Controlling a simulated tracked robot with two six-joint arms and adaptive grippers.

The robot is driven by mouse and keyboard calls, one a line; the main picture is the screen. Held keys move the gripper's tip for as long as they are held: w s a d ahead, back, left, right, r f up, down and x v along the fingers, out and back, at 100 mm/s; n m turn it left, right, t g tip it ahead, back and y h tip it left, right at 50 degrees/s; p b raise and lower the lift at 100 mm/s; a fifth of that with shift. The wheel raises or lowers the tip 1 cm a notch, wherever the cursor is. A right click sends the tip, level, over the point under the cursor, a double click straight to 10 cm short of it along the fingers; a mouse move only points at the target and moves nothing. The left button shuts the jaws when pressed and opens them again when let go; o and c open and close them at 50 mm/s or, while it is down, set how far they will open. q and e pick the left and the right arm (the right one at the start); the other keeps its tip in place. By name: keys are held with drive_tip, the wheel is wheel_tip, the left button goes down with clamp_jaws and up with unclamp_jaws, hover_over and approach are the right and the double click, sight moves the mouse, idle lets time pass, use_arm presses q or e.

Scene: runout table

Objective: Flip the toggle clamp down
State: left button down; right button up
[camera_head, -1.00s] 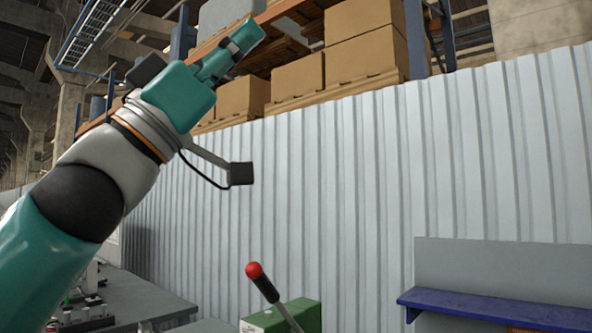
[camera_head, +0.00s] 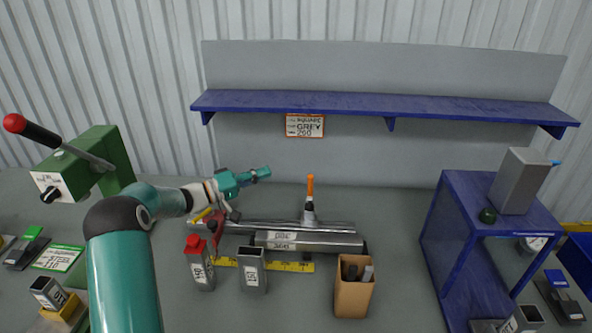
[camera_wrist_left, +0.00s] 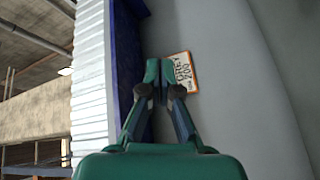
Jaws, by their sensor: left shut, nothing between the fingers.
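The toggle clamp (camera_head: 309,203) stands on the table in the head view, its orange-tipped handle pointing up. Its base sits by the grey metal bars (camera_head: 300,238). My left gripper (camera_head: 264,172) is shut and empty, to the left of the orange tip and apart from it, pointing right. In the left wrist view the shut fingertips (camera_wrist_left: 160,72) point toward the wall side, with the orange-edged sign (camera_wrist_left: 183,72) beyond them. The clamp does not show in that view. My right gripper is in neither view.
A blue shelf (camera_head: 350,103) runs along the back panel. In front of the bars are a red-capped bottle (camera_head: 199,265), a grey container (camera_head: 251,272) and a brown box (camera_head: 352,295). A green machine with a red-knobbed lever (camera_head: 100,150) is left; a blue stand (camera_head: 455,230) is right.

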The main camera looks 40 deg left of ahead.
sight(310, 193)
use_arm(q)
drive_tip(key=shift+d+f+n+t+h, duration=0.3)
drive_tip(key=shift+d+f+n+h, duration=0.3)
drive_tip(key=shift+d+f+h, duration=0.15)
drive_tip(key=shift+w, duration=0.2)
drive_tip(key=w+d+b, duration=0.4)
drive_tip(key=w+d, duration=0.1)
drive_tip(key=d, duration=0.2)
drive_tip(key=shift+w+d+r, duration=0.15)
drive_tip(key=shift+w, duration=0.2)
